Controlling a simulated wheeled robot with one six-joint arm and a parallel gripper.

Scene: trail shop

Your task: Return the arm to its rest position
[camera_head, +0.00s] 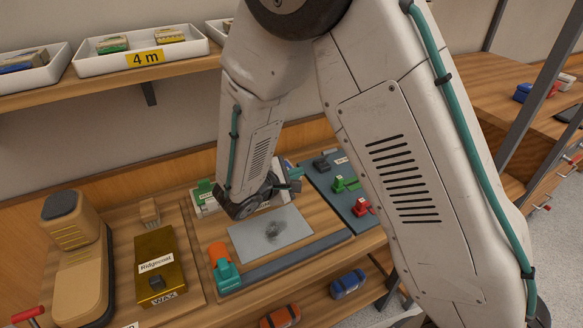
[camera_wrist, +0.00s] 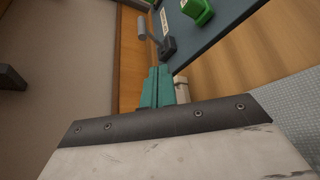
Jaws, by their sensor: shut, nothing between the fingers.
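My arm is bent over the wooden workbench and fills much of the head view. My gripper (camera_head: 293,172) shows only in part there, behind my forearm's end, at the back of the bench near the blue-grey board. In the wrist view its teal fingers (camera_wrist: 158,86) lie close together with nothing between them. The fingers point toward the bench's back edge and the board. I cannot tell from these frames whether the fingertips touch anything.
A blue-grey board (camera_head: 333,183) with several coloured tools lies right of the gripper. A grey plate (camera_head: 270,236) lies below it. A shelf (camera_head: 130,79) with white trays runs behind.

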